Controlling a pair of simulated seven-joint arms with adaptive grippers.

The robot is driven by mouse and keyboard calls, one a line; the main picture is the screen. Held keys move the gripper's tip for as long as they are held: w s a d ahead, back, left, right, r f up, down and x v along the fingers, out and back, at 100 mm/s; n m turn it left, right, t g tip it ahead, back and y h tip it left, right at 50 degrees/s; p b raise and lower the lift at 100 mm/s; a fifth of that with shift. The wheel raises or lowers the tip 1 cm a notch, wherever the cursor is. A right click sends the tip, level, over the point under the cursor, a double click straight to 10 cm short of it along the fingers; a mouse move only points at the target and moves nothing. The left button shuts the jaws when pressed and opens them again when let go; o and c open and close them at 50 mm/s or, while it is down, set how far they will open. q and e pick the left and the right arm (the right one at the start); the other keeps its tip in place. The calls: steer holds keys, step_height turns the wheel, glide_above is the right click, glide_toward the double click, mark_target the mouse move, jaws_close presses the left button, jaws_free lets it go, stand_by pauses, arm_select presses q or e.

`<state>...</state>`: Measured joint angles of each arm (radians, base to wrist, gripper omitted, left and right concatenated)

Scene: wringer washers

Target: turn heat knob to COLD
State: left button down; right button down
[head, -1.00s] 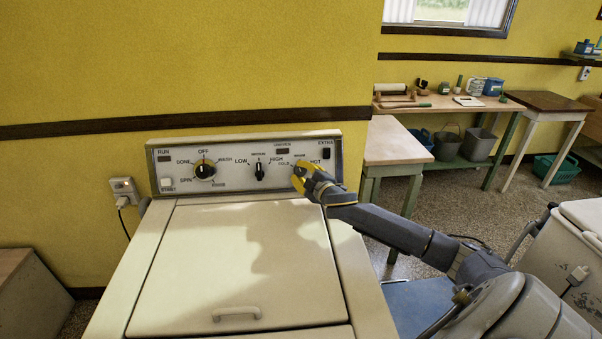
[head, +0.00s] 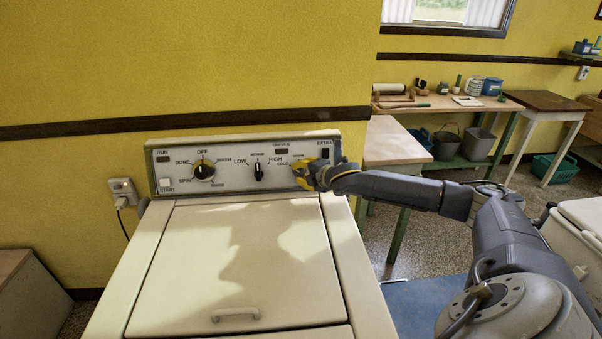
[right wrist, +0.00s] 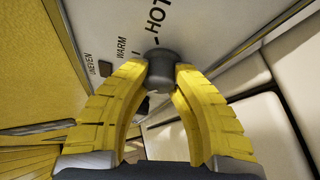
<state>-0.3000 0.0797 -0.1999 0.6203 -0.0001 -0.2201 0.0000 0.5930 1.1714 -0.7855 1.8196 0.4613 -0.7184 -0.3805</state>
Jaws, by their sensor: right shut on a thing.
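The heat knob (right wrist: 160,68) is a dark grey round knob on the washer's control panel (head: 226,163), at the panel's right end. In the right wrist view it sits between my right gripper's yellow fingers (right wrist: 162,75), which are shut on it. HOT shows just above the knob and WARM to its left in that tilted view. In the head view my right gripper (head: 302,174) covers the knob, and COLD reads just left of it. Which label the knob points to cannot be told. My left gripper is not in view.
A dial with OFF and SPIN (head: 204,170) and a LOW-HIGH knob (head: 259,172) are left of my gripper. The washer's closed lid (head: 240,265) lies below. A workbench (head: 440,104) with tools stands behind right, and a white appliance (head: 578,235) is at right.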

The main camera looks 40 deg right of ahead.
steer(key=shift+a, duration=0.25)
steer(key=c, duration=1)
jaws_free()
steer(key=shift+w, duration=0.1)
steer(key=shift+c, duration=0.2)
steer(key=shift+s, duration=0.25)
steer(key=v, duration=1.1)
steer(key=shift+s+r, duration=0.2)
steer(key=shift+r, duration=0.05)
